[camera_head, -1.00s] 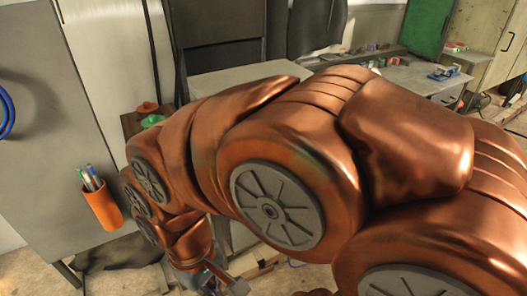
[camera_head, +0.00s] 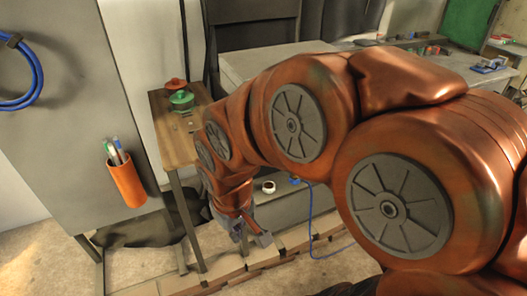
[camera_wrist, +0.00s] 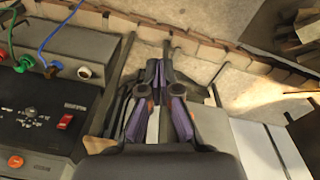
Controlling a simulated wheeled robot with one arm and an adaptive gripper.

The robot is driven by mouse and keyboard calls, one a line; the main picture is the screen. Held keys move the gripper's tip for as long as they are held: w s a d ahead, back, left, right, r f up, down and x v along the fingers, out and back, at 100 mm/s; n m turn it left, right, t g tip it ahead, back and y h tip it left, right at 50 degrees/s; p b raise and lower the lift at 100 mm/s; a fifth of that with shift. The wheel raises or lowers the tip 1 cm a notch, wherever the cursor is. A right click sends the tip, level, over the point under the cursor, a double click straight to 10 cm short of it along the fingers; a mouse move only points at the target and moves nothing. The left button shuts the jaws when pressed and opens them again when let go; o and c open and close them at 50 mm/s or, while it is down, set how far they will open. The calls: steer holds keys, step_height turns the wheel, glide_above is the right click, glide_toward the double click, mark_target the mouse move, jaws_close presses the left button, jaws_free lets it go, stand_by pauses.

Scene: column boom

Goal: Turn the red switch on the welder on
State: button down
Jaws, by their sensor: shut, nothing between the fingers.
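The welder (camera_wrist: 45,105) is a dark box with a control panel on the left of the wrist view. Its red switch (camera_wrist: 66,122) is a small red rocker near the panel's right side. I cannot tell its position. My gripper (camera_wrist: 158,72) is shut and empty, to the right of the welder and apart from the switch. In the head view my gripper (camera_head: 252,236) hangs low, over the bricks and floor. My arm hides much of what lies behind it there, and the red switch does not show.
A wooden table (camera_head: 165,137) with red and green items stands left of my arm. An orange pen holder (camera_head: 126,184) hangs on a grey panel. A brick row (camera_head: 225,272) edges the floor.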

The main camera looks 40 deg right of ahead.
steer(key=w+d+f+m+t+h+b, duration=0.1)
steer(key=w+d+f+t+b, duration=0.9)
steer(key=w+d+f+b, duration=0.85)
steer(key=s+d+r+m+t+h+b, duration=0.1)
steer(key=d+t+h+b, duration=0.4)
steer(key=d, duration=1)
step_height(320, 180, up, 2)
steer(key=m+t+b, duration=0.1)
steer(key=t+b, duration=0.2)
steer(key=b, duration=0.1)
steer(key=shift+s+d+r, duration=0.15)
steer(key=shift+s+r, duration=0.05)
steer(key=shift+s, duration=0.15)
steer(key=x, duration=1.4)
steer(key=shift+b, duration=0.35)
